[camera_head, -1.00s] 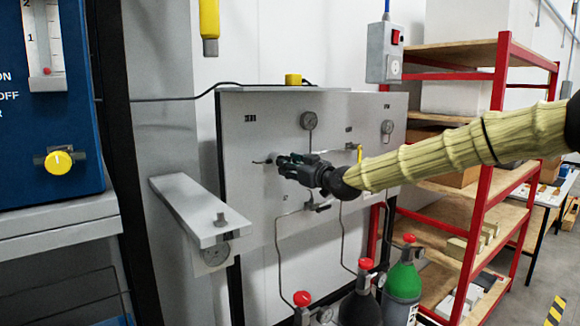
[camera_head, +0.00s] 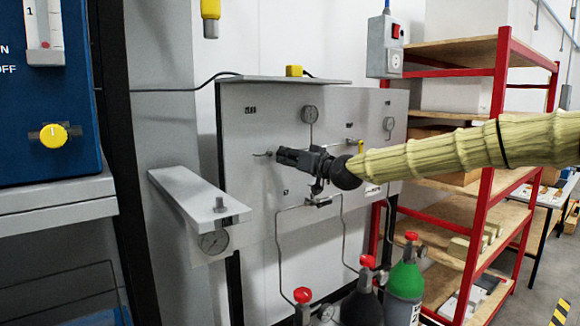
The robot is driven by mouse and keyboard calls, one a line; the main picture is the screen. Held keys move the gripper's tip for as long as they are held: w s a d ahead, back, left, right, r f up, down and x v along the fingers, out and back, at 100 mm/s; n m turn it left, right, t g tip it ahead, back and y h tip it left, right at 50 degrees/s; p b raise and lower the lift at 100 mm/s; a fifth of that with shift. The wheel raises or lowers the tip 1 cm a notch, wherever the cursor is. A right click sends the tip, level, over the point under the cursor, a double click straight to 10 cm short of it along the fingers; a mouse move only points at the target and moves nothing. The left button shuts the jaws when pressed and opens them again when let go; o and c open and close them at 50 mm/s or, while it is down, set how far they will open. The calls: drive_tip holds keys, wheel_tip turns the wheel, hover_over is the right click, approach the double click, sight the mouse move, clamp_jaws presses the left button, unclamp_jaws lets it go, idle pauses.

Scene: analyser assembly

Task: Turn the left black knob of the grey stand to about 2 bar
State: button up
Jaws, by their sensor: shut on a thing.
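The grey stand (camera_head: 247,205) is an upright panel in the middle of the head view, with a small ledge along its top. A round gauge (camera_head: 310,114) sits on its upper part; its needle is too small to read. My gripper (camera_head: 279,156) is at the panel's left half, below and left of that gauge. Its jaws are shut on the left black knob, which the fingers hide. My arm reaches in from the right and covers part of the panel's right half.
A second gauge (camera_head: 389,124) is at the panel's right. A grey shelf (camera_head: 198,205) juts out at left, with a gauge (camera_head: 213,241) under it. Gas cylinders, including a green one (camera_head: 405,280), stand below the panel. A red-framed rack (camera_head: 488,190) is at right.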

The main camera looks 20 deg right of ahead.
drive_tip(key=m+b, duration=0.2)
drive_tip(key=m, duration=0.1)
drive_tip(key=m+b, duration=0.2)
drive_tip(key=m, duration=0.1)
drive_tip(key=shift+f+m, duration=0.2)
drive_tip(key=shift+m, duration=0.1)
drive_tip(key=m+b, duration=0.3)
drive_tip(key=m, duration=0.3)
drive_tip(key=shift+b, duration=0.3)
drive_tip(key=m+b, duration=0.2)
drive_tip(key=m, duration=0.4)
drive_tip(key=shift+r+m, duration=0.1)
drive_tip(key=shift+m, duration=0.2)
drive_tip(key=m+b, duration=0.2)
drive_tip(key=m, duration=0.3)
drive_tip(key=shift+m, duration=0.4)
drive_tip(key=o, duration=1)
drive_tip(key=shift+d+r, duration=0.1)
drive_tip(key=shift+r, duration=0.1)
